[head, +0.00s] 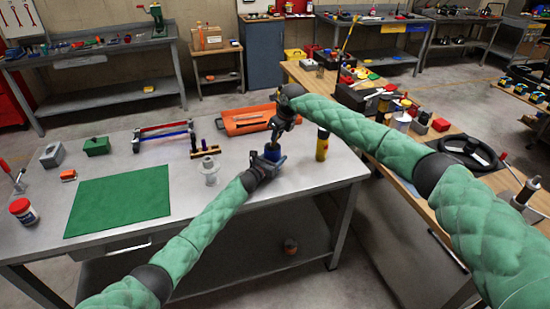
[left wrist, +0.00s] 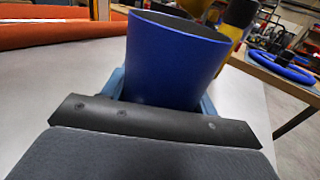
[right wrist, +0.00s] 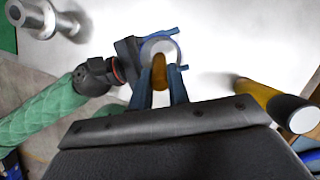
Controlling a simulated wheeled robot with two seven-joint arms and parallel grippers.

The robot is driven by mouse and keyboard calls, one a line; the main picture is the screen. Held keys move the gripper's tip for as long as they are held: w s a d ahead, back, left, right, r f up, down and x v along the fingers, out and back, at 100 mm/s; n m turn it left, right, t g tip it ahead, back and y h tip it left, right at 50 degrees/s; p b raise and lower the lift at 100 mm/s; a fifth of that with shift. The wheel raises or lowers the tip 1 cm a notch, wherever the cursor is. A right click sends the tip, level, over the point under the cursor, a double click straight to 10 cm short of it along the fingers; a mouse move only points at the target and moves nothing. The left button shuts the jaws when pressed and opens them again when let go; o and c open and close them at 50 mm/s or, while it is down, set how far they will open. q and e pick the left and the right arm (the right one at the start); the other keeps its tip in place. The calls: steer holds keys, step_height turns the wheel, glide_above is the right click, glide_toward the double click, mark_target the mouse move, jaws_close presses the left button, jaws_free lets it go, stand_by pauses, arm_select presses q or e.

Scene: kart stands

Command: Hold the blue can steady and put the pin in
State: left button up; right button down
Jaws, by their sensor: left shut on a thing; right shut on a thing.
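The blue can (left wrist: 172,62) stands upright with its open top facing up. My left gripper (head: 268,161) is shut on it from the side, low over the grey table, and the can (head: 272,152) is partly hidden in the head view. My right gripper (head: 276,133) is directly above and shut on the pin, an orange-brown rod (right wrist: 159,72). In the right wrist view the pin lies over the can's round opening (right wrist: 171,46). I cannot tell whether its lower end is inside the can. In the head view the pin is hidden.
A yellow and black cylinder (head: 322,146) stands close right of the can. A metal spool (head: 209,171) stands to its left. The green mat (head: 120,199) is at left.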

steer(key=shift+f, duration=1.95)
steer(key=c, duration=1.3)
jaws_free()
steer(key=shift+o, duration=0.2)
steer(key=v, duration=1.2)
arm_select(q)
steer(key=o, duration=1.1)
